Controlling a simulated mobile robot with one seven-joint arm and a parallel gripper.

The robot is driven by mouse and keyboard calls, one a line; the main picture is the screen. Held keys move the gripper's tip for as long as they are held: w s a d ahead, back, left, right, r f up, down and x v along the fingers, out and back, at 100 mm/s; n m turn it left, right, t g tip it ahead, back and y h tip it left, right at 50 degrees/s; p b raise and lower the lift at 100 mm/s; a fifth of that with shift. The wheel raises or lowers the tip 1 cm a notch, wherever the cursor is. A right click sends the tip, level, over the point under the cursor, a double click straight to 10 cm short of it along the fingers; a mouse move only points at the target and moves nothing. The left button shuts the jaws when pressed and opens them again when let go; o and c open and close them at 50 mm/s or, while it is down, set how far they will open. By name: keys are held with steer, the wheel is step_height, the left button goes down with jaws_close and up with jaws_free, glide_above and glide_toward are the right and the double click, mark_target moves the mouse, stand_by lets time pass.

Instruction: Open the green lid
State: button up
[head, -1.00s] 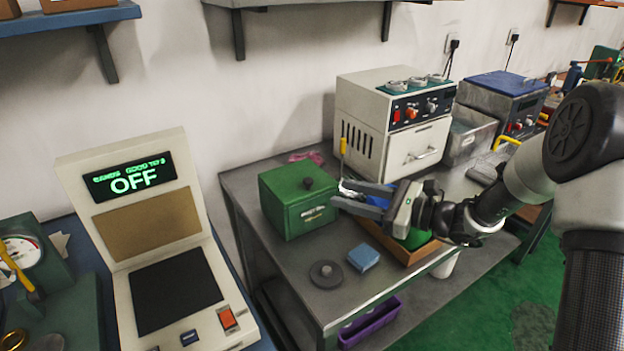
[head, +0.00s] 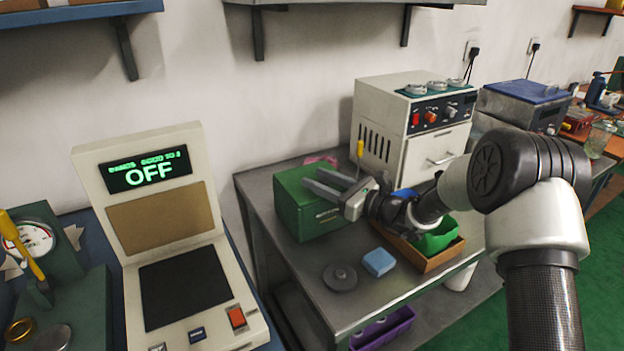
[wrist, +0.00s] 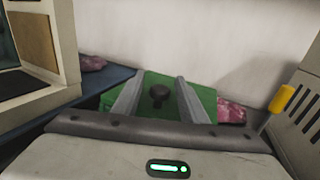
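The green box (head: 292,209) stands on the grey metal table with its green lid (wrist: 205,98) closed on top. A dark round knob (wrist: 158,92) sits in the middle of the lid in the wrist view. My gripper (head: 312,178) is open, its two fingers reaching over the box top from the right. In the wrist view the fingers (wrist: 158,82) lie on either side of the knob, apart from it. In the head view the fingers hide the knob. I cannot tell how high the fingertips are above the lid.
A beige oven-like unit (head: 381,135) stands behind to the right, near a yellow-handled tool (wrist: 283,98). A dark disc (head: 339,278), a blue block (head: 379,262) and a wooden tray (head: 446,256) lie in front. A beige scale reading OFF (head: 150,240) stands left.

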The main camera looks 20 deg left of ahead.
steer(key=shift+x, duration=1.35)
jaws_close()
steer(key=shift+r, duration=0.15)
